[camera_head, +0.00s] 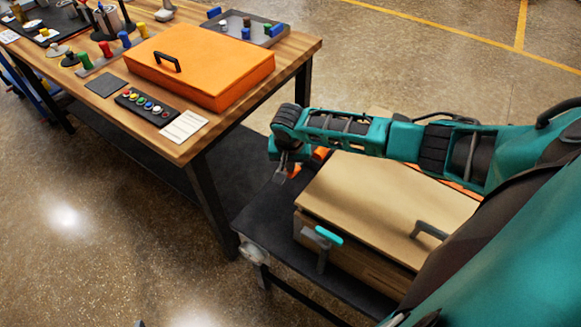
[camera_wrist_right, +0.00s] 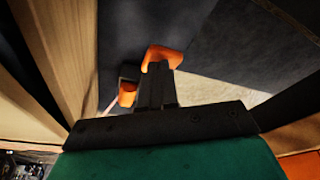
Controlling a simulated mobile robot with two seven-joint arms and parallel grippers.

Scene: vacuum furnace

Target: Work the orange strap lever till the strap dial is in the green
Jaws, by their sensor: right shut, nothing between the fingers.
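My right gripper (camera_head: 282,172) reaches down beside the far left corner of the tan box on the dark cart. Its fingers are shut and empty. An orange part (camera_head: 320,153), likely the strap lever, shows partly behind the gripper. In the right wrist view the orange lever (camera_wrist_right: 163,56) shows just past the dark fingertips (camera_wrist_right: 155,72), with another orange piece to their left. I cannot tell whether they touch. No dial face with a green zone can be made out. My left gripper is not in view.
The tan box (camera_head: 385,190) has a turquoise-gripped handle (camera_head: 328,236) on its front side and stands on a dark cart (camera_head: 262,222). A wooden workbench (camera_head: 190,148) at left carries an orange case (camera_head: 200,65) and a button panel (camera_head: 146,103). Open floor lies at lower left.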

